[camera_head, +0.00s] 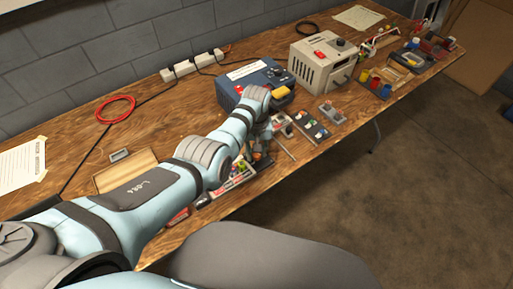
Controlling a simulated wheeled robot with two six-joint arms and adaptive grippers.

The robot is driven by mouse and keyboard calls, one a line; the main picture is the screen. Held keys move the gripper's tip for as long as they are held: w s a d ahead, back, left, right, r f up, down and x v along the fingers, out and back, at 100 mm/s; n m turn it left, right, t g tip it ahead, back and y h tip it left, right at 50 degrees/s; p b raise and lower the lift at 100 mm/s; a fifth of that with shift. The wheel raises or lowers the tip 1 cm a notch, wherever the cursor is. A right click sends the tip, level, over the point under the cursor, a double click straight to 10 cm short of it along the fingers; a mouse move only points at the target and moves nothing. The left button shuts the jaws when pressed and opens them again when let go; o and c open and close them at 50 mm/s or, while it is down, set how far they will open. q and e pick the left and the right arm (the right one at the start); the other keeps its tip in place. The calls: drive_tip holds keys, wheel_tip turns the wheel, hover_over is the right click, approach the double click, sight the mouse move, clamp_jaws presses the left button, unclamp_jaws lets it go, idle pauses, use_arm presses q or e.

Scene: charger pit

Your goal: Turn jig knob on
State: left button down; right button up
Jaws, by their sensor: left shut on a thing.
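My left arm reaches in from the left over the wooden bench, and its gripper (264,147) points down near the bench's front edge. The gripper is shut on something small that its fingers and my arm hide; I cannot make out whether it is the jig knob. A small dark block (262,162) shows just under the fingertips. A small grey unit with a red part (281,121) sits just right of the gripper. I cannot tell for sure which unit is the jig. My right gripper is not in view.
A blue case (245,82) stands behind the gripper, and a beige box with a red switch (322,62) stands further right. Trays of small parts (313,124) line the front edge. A white power strip (192,65) and red cable coil (116,109) lie at the back.

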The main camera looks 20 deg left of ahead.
use_arm(q)
drive_tip(key=m+p, duration=0.1)
drive_tip(key=m, duration=0.3)
drive_tip(key=shift+m, duration=0.3)
drive_tip(key=m, duration=0.5)
drive_tip(key=shift+d+m, duration=0.15)
drive_tip(key=shift+m, duration=0.15)
drive_tip(key=m, duration=0.4)
drive_tip(key=shift+p, duration=0.35)
drive_tip(key=m, duration=0.5)
drive_tip(key=shift+d, duration=0.1)
drive_tip(key=shift+s+m, duration=0.1)
drive_tip(key=shift+m, duration=0.2)
drive_tip(key=c, duration=1.2)
unclamp_jaws()
drive_tip(key=shift+c, duration=0.2)
